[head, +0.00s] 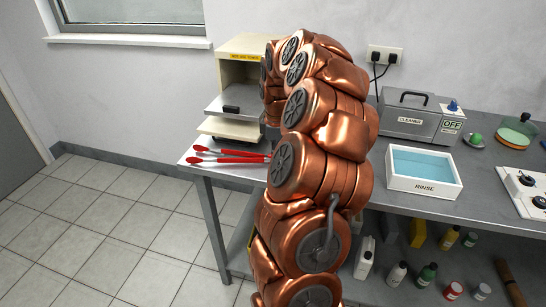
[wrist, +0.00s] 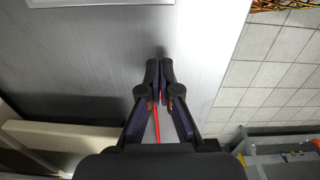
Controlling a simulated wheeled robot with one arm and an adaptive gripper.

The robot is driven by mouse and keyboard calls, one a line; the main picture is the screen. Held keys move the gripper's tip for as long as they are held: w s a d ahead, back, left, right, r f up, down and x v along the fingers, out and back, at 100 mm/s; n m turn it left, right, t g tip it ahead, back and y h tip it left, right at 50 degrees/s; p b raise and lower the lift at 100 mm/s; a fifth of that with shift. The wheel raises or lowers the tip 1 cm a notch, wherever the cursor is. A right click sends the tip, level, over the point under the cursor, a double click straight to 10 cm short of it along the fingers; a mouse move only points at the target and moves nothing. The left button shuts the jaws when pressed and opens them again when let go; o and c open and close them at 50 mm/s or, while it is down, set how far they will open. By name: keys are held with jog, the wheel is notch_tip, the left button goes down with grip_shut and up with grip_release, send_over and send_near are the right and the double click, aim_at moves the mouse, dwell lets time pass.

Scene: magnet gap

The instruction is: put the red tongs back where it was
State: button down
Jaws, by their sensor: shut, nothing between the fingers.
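The red tongs (head: 228,156) lie on the left end of the metal table in the head view, below the beige cabinet; their right end is hidden behind my arm. In the wrist view, a thin red strip (wrist: 157,126), seemingly part of the tongs, shows between my finger links, behind the fingertips. My gripper (wrist: 160,66) is shut, its dark fingertips together with nothing between them, over the bare table. My arm hides the gripper in the head view. How high the gripper is above the table I cannot tell.
The beige cabinet (head: 241,72) with a grey door stands at the table's back left. A white rinse tray (head: 423,192) and a cleaner box (head: 420,117) stand right of my arm. Several bottles sit on the lower shelf. The tiled floor (head: 105,230) at left is clear.

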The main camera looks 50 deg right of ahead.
jog(key=shift+r, duration=0.1)
notch_tip(320, 180, up, 10)
jog(key=p, duration=0.4)
jog(key=shift+a, duration=0.1)
dwell(0.6)
jog(key=s+a+r+p, duration=0.1)
jog(key=s+a+r, duration=0.1)
jog(key=a, duration=1)
jog(key=s+a+r, duration=0.1)
jog(key=a+r, duration=0.1)
jog(key=a, duration=1)
jog(key=s+a+f+m+g+p, duration=0.1)
jog(key=s+a+f+m, duration=0.1)
jog(key=s+a, duration=0.4)
jog(key=s+a+f+m, duration=0.2)
jog(key=s+a, duration=0.4)
jog(key=s, duration=0.7)
jog(key=shift+f+m+g+p, duration=0.15)
jog(key=shift+m+g+p, duration=0.25)
jog(key=shift+m, duration=0.5)
